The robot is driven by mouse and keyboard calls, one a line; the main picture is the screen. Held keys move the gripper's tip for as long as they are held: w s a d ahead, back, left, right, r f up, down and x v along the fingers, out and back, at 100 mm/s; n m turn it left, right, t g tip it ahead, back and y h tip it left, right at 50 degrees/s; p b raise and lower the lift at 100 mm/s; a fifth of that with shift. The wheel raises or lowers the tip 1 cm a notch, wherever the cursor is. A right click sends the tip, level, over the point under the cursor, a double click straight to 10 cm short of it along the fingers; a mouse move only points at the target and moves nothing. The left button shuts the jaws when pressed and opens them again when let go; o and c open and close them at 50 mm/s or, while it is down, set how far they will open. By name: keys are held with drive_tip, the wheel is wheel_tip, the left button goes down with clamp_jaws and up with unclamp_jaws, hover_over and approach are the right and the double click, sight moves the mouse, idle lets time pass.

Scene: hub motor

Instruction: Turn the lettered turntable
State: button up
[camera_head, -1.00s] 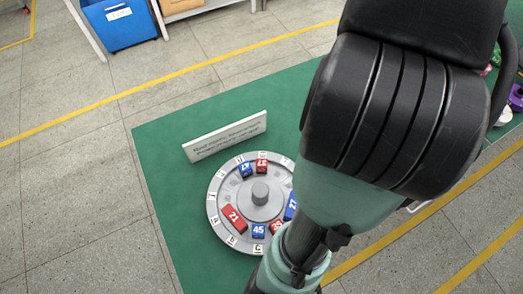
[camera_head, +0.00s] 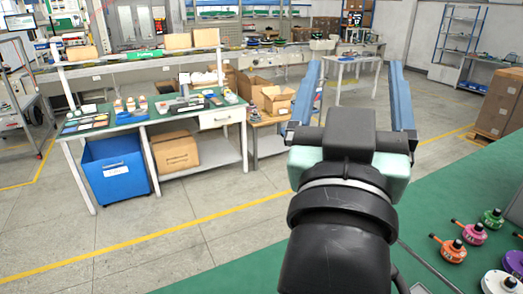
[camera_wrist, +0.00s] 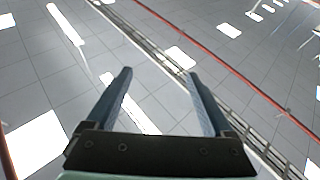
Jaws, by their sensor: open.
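The lettered turntable is not in view in either current picture. My gripper (camera_head: 355,66) is raised in the middle of the head view, its two blue fingers pointing up and spread wide apart. Its fingers also show in the wrist view (camera_wrist: 158,74), open with nothing between them. The wrist view looks past them at a grey panelled surface with bright lights, which looks like the ceiling. My arm covers the lower middle of the head view.
A green work surface (camera_head: 449,192) lies at the lower right, with several coloured hub motors, including an orange one (camera_head: 449,249). Beyond the floor stand a workbench (camera_head: 140,126), a blue bin (camera_head: 117,171) and a cardboard box (camera_head: 175,151). Grey floor is free at left.

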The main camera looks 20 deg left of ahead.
drive_tip(key=s+a+f+n+g+p, duration=0.15)
drive_tip(key=a+f+g, duration=0.35)
drive_tip(key=f, duration=0.7)
drive_tip(key=s+a+f+n+g+y, duration=0.1)
drive_tip(key=s+a+f+n+g, duration=0.25)
drive_tip(key=f, duration=0.85)
drive_tip(key=a+f+n+g, duration=0.1)
drive_tip(key=a+f+g, duration=0.5)
drive_tip(key=f, duration=0.6)
drive_tip(key=s+f+n+g+h, duration=0.1)
drive_tip(key=s+f+g, duration=0.1)
drive_tip(key=s+f, duration=0.3)
drive_tip(key=s+f+n+g+h, duration=0.1)
drive_tip(key=s+f+g, duration=0.2)
drive_tip(key=s+f, duration=0.2)
drive_tip(key=s+d+f+n+g+h+p, duration=0.1)
drive_tip(key=s+f+n+g, duration=0.1)
drive_tip(key=s+f, duration=0.3)
drive_tip(key=shift+s+f+g, duration=0.2)
drive_tip(key=shift+s+g, duration=0.05)
drive_tip(key=shift+s, duration=0.85)
drive_tip(key=shift+s+f+g, duration=0.15)
drive_tip(key=shift+s+g, duration=0.05)
drive_tip(key=shift+s, duration=0.85)
drive_tip(key=shift+d+f, duration=0.15)
drive_tip(key=shift+f, duration=0.2)
wheel_tip(320, 180, down, 12)
drive_tip(key=shift+f+p, duration=0.15)
drive_tip(key=shift+p, duration=0.35)
clamp_jaws()
